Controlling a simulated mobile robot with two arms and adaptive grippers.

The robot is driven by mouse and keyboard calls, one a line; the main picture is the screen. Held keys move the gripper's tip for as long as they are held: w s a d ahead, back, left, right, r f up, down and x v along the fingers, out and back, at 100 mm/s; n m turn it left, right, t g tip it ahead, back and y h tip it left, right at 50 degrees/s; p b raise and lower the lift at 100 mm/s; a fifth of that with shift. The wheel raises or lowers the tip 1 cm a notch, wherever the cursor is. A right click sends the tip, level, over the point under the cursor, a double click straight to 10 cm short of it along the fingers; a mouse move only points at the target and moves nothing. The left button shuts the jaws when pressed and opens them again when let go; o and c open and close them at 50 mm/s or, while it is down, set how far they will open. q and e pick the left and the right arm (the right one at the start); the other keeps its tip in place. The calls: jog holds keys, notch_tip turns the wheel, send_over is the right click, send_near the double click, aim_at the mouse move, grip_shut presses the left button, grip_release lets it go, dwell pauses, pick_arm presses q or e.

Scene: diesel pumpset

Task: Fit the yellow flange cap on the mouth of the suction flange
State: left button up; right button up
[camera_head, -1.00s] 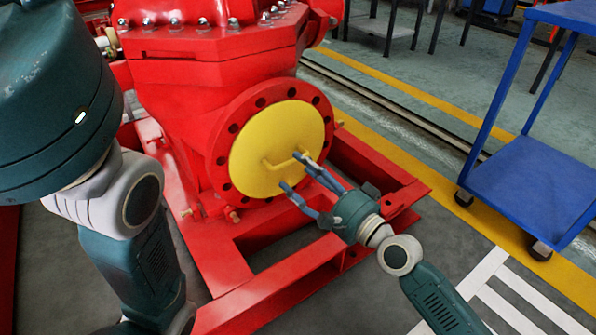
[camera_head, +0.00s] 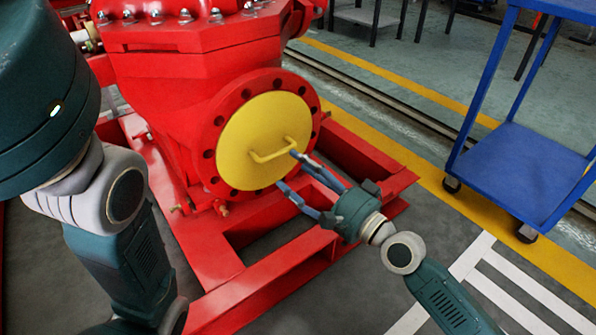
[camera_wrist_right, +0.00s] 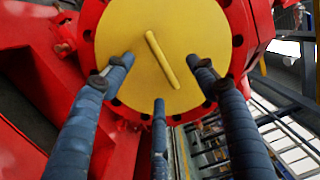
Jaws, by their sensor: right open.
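The yellow flange cap (camera_head: 262,140), a round disc with a bar handle (camera_head: 272,151), sits over the mouth of the red suction flange (camera_head: 207,139), with the flange's bolt holes showing around it. My right gripper (camera_head: 286,169) is open, its fingers in front of the cap's lower right. In the right wrist view, the cap (camera_wrist_right: 135,48) and its slanted handle show beyond the spread fingers (camera_wrist_right: 160,80), with nothing between them. The cap's rear face is hidden. My left arm shows at the left; its gripper is not in view.
The red pump (camera_head: 200,70) stands on a red base frame (camera_head: 260,290) below and around the flange. A blue trolley (camera_head: 515,180) stands on the right. Grey floor with yellow and white lines lies between them.

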jog(key=shift+s+a+v, duration=0.1)
jog(key=shift+v, duration=1.3)
jog(key=shift+s+a+v, duration=0.1)
jog(key=shift+a+v, duration=0.05)
jog(key=shift+v, duration=1.2)
jog(key=shift+r, duration=0.25)
